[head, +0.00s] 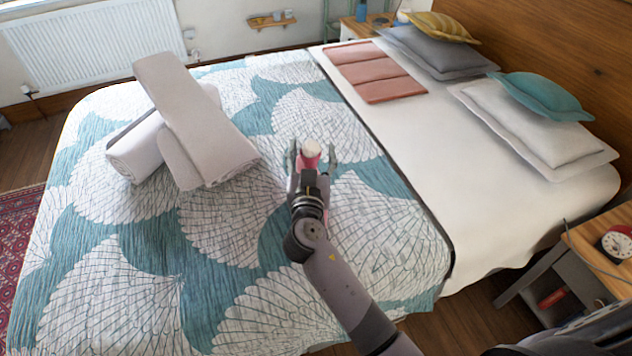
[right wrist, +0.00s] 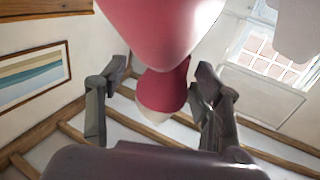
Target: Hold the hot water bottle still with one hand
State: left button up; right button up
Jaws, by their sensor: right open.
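The hot water bottle shows as a small pink-red thing with a cream end (head: 310,161), over the patterned bed. In the right wrist view the bottle (right wrist: 160,90) is large, its pink body at the top narrowing to a red neck with a pale end. My right gripper (head: 312,154) is open, with one finger on each side of the bottle. In the right wrist view the fingers (right wrist: 162,72) stand apart from the neck with gaps visible. The lower part of the bottle is hidden by my gripper in the head view. My left gripper is not in view.
The bed (head: 370,225) has a teal and white cover. Rolled and folded pale towels (head: 190,130) lie on the left. A folded pink cloth (head: 375,70) and several pillows (head: 530,120) lie toward the headboard. A nightstand with a clock (head: 617,242) stands at the right.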

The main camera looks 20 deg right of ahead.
jog(key=shift+w, duration=0.15)
jog(key=shift+a+r, duration=0.1)
jog(key=shift+s+a+r, duration=0.15)
jog(key=shift+s, duration=0.15)
jog(key=shift+c, duration=1.7)
jog(key=c, duration=0.4)
jog(key=shift+c, duration=0.6)
jog(key=c, duration=0.5)
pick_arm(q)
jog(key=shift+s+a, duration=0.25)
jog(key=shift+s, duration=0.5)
pick_arm(e)
grip_shut()
